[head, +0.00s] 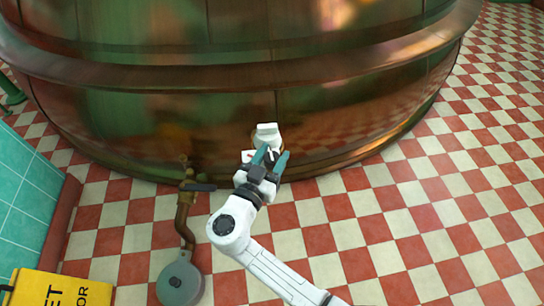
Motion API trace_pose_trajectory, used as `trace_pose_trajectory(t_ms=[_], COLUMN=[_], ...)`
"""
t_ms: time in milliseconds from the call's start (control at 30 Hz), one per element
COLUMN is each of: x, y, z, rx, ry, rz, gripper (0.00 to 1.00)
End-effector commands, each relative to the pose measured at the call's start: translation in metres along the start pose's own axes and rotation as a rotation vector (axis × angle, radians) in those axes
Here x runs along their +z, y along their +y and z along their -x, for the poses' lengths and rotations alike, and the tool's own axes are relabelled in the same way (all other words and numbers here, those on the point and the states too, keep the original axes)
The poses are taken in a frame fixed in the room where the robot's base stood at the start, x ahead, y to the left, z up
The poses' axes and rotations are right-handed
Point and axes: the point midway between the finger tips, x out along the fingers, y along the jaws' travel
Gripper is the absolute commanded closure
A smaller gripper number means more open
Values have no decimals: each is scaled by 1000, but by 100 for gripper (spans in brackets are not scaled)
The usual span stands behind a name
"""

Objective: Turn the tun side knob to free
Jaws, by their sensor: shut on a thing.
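The tun (340,92) is a large copper vessel with rounded bands that fills the upper part of the head view. A pale, off-white knob (266,131) sits low on its front side. My gripper (268,156) is at the knob, with its teal fingers on the knob's near part. The fingers are shut on it. The fingers and wrist hide the knob's lower part, so its exact setting cannot be read. A small red mark shows just left of the fingers.
A brass pipe with a dark-handled valve (187,190) stands left of my arm. A round grey lidded thing (180,283) is below it. A yellow wet-floor sign (60,289) is at the lower left, near a teal tiled wall (27,195). The checkered floor on the right is clear.

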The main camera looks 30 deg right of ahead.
Motion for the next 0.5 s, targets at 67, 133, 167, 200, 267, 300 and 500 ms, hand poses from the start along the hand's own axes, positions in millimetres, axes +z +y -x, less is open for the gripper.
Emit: trace_pose_trajectory(t_ms=[67, 133, 167, 200, 267, 300, 500], x=[3, 4, 4, 5, 6, 6, 6], y=[2, 2, 2, 3, 3, 3, 3], z=[0, 0, 0, 0, 0, 0, 0], rx=[-42, -92, -114, -148, -201, -236, -421], ry=[1, 1, 1, 1, 1, 2, 2], rz=[0, 0, -1, 0, -1, -1, -1], gripper=[82, 82, 82, 82, 82, 82, 82])
